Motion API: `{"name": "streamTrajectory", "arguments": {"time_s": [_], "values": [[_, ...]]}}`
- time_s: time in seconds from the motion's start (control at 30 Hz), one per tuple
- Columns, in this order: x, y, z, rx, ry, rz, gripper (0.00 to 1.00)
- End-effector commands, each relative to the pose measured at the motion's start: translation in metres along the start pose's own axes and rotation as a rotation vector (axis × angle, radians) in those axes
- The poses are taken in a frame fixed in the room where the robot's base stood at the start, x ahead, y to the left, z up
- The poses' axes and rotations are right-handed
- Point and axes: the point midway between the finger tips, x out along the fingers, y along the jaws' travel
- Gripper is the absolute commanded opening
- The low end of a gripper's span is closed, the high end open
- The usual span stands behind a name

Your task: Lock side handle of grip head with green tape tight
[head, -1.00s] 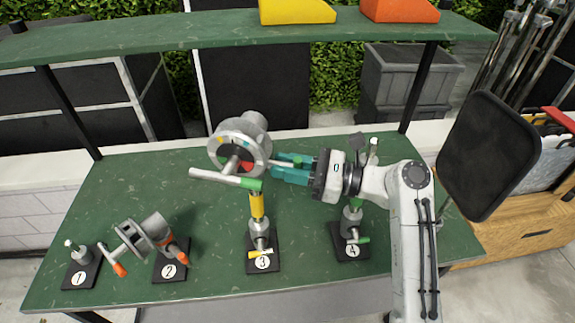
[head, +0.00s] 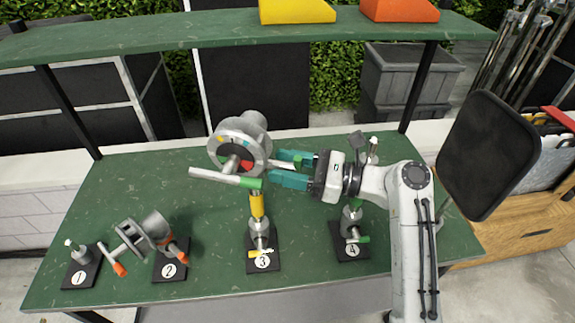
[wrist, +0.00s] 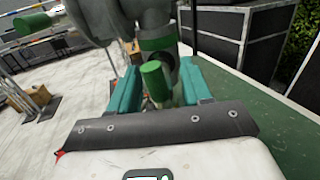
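The grip head (head: 240,145) with green tape is a grey round head on the yellow-banded post (head: 257,205) of stand 3. A side handle with a green tip (head: 298,160) sticks out to the right. My gripper (head: 272,166) is open, its two teal fingers on either side of this handle. In the wrist view the green handle end (wrist: 155,80) lies between the fingers, with a green band (wrist: 158,42) behind it. Contact with the fingers cannot be told.
Stand 4 (head: 351,249), with a green-tipped handle, stands just below my wrist. Stand 2 (head: 170,265) and stand 1 (head: 82,270) are at the left, with orange-tipped handles on the part at stand 2. A green shelf (head: 200,32) with yellow and orange boxes runs above the table.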

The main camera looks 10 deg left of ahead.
Motion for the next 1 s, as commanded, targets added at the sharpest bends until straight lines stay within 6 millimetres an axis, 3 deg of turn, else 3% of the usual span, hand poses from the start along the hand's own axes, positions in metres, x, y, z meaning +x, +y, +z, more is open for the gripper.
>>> {"name": "streamTrajectory", "arguments": {"time_s": [0.33,0.8,1.0], "values": [[-0.009,-0.001,0.0,-0.002,-0.001,-0.003,0.48],[-0.091,-0.001,-0.001,-0.002,-0.001,-0.004,0.48],[-0.106,0.0,-0.001,-0.001,0.0,0.0,0.48]]}}
